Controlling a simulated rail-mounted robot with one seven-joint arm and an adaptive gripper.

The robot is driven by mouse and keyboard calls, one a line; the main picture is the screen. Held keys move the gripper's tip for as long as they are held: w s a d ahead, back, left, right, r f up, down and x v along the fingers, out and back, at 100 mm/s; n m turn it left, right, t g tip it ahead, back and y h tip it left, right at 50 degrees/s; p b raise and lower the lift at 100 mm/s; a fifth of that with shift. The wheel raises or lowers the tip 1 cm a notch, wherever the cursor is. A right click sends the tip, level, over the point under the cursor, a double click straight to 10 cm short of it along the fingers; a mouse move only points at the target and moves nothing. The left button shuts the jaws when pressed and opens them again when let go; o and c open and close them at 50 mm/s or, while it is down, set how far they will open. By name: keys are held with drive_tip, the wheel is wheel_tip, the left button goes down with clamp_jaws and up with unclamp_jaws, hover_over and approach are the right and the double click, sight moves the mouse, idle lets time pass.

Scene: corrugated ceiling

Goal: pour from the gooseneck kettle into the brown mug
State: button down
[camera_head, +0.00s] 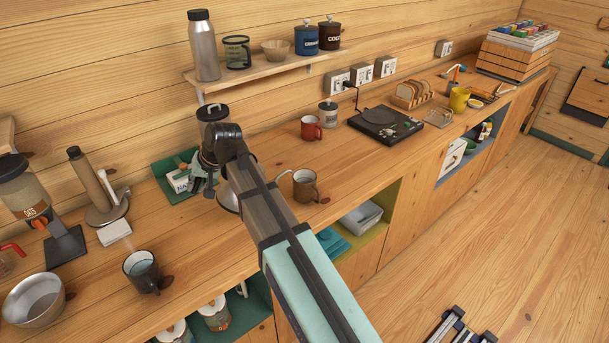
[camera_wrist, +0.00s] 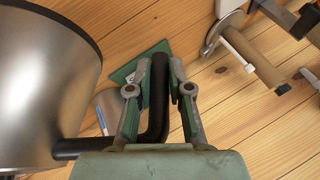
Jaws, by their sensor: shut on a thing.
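The gooseneck kettle (camera_wrist: 45,85) fills the left of the wrist view with its steel body. My gripper (camera_wrist: 160,85) is shut on its black handle (camera_wrist: 158,105). In the head view my arm hides most of the kettle; a thin curved spout (camera_head: 284,174) shows to the right of the arm. My gripper (camera_head: 200,168) is partly visible left of the arm, above the counter. The brown mug (camera_head: 306,188) stands upright on the counter, right of the arm, with the spout tip close to its left rim. I cannot tell its contents or any flow.
A dark mug (camera_head: 141,272) and a steel bowl (camera_head: 34,300) stand at the front left of the counter (camera_head: 205,262). A lidded container (camera_head: 213,113) rises behind my arm. A green tray (camera_head: 172,188) lies left.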

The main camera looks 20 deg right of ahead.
drive_tip(key=shift+d+r+y, duration=0.3)
drive_tip(key=shift+r, duration=0.25)
drive_tip(key=shift+d+r, duration=0.1)
drive_tip(key=shift+d+r, duration=0.5)
drive_tip(key=shift+r, duration=0.25)
drive_tip(key=shift+d+r+y, duration=0.15)
drive_tip(key=shift+r+y, duration=0.15)
drive_tip(key=shift+d+r+m+y+p, duration=0.25)
drive_tip(key=shift+d+r+y, duration=0.3)
drive_tip(key=shift+d+r, duration=0.55)
drive_tip(key=shift+d+r+m+y+p, duration=0.2)
drive_tip(key=shift+d+r+y, duration=0.35)
drive_tip(key=shift+d+r, duration=0.55)
idle(3.7)
drive_tip(key=shift+a+r, duration=0.2)
